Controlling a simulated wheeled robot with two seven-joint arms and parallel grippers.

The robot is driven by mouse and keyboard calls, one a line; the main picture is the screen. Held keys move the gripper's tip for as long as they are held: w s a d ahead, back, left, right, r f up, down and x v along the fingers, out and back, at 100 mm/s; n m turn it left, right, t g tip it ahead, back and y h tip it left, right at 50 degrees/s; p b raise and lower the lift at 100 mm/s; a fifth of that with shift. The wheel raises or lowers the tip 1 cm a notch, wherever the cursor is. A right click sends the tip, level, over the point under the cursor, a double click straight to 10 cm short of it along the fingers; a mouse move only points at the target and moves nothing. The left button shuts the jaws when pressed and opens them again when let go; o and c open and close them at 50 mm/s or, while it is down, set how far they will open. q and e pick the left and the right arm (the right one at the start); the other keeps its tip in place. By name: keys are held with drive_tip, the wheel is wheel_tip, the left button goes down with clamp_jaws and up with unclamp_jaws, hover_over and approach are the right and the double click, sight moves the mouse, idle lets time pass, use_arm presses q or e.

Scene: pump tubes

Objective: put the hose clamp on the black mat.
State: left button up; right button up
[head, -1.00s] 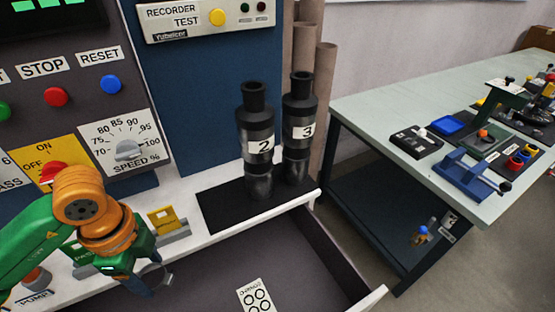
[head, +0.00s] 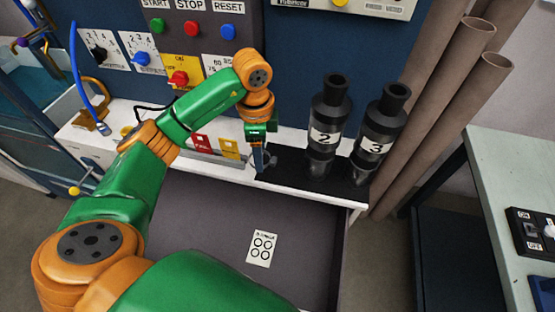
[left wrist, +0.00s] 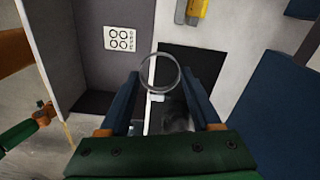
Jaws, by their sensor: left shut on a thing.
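The hose clamp is a thin grey metal ring (left wrist: 159,53) in the left wrist view, held between the fingertips. My left gripper (head: 262,168) is shut on it. In the head view the gripper points down at the left end of the black mat (head: 298,180), and the clamp is small and dark there. The mat (left wrist: 208,64) shows beyond the ring in the left wrist view. I cannot tell whether the clamp touches the mat.
Two black tubes, number 2 (head: 325,130) and number 3 (head: 377,140), stand upright on the mat's right part. A yellow holder (head: 229,148) is left of the gripper. An open drawer with a white card (head: 262,249) lies below the white ledge.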

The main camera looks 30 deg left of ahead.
use_arm(q)
hover_over(274, 171)
wheel_tip(274, 171, down, 4)
drive_tip(key=shift+s+d+f, duration=0.1)
drive_tip(key=shift+f, duration=0.15)
drive_tip(key=shift+f+p, duration=0.3)
drive_tip(key=shift+f, duration=1.4)
drive_tip(key=shift+f, duration=0.15)
drive_tip(key=o, duration=1.3)
wheel_tip(274, 171, up, 12)
drive_tip(key=shift+r+b, duration=0.2)
drive_tip(key=shift+b, duration=0.15)
